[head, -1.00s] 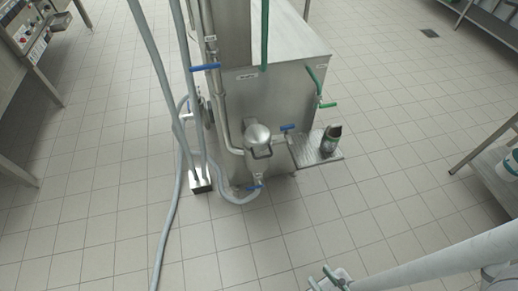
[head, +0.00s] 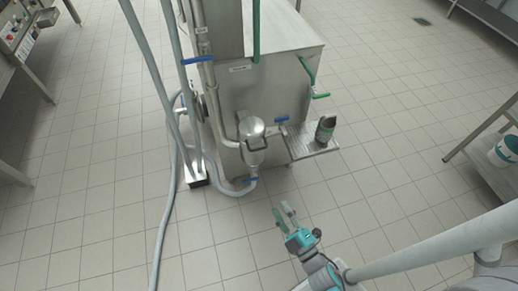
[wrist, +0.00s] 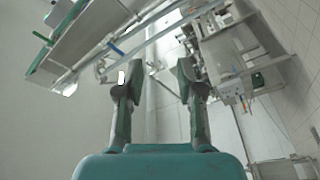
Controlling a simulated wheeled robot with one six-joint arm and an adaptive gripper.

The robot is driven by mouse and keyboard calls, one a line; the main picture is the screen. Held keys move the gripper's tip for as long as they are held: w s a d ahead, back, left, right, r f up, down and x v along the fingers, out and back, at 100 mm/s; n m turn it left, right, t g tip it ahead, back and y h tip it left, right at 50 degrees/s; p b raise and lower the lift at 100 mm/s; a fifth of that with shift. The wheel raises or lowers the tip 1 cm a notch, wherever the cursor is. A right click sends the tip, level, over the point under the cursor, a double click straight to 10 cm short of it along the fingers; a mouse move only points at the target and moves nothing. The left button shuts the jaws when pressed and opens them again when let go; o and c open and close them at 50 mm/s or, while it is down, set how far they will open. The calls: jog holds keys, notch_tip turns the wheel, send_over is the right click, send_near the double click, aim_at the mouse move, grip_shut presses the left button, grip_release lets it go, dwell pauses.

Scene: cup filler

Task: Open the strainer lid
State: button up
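The strainer (head: 253,142) is a steel canister with a domed lid (head: 252,127) on the front of the steel tank. A dark bail handle (head: 258,153) runs across its front. The lid sits on the canister and looks shut. My gripper (head: 282,214) is in front of and below the strainer, apart from it, over the floor. In the wrist view my gripper (wrist: 154,78) has its two green-padded fingers spread with nothing between them. I cannot make out the strainer in the wrist view.
A blue-handled valve (head: 252,180) and grey hose sit below the strainer. A small shelf (head: 308,144) to its right holds a dark container (head: 325,129). Blue (head: 198,60) and green (head: 320,95) valve handles stick out from the tank. The tiled floor in front is clear.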

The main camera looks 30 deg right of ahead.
aim_at(259, 149)
jog(key=w+d+f+n+y, duration=0.4)
jog(key=w+d+n, duration=0.5)
jog(key=w, duration=0.6)
jog(key=shift+h, duration=0.5)
jog(key=w, duration=0.6)
jog(key=w+a, duration=0.1)
jog(key=w, duration=0.3)
jog(key=shift+r, duration=0.4)
grip_shut()
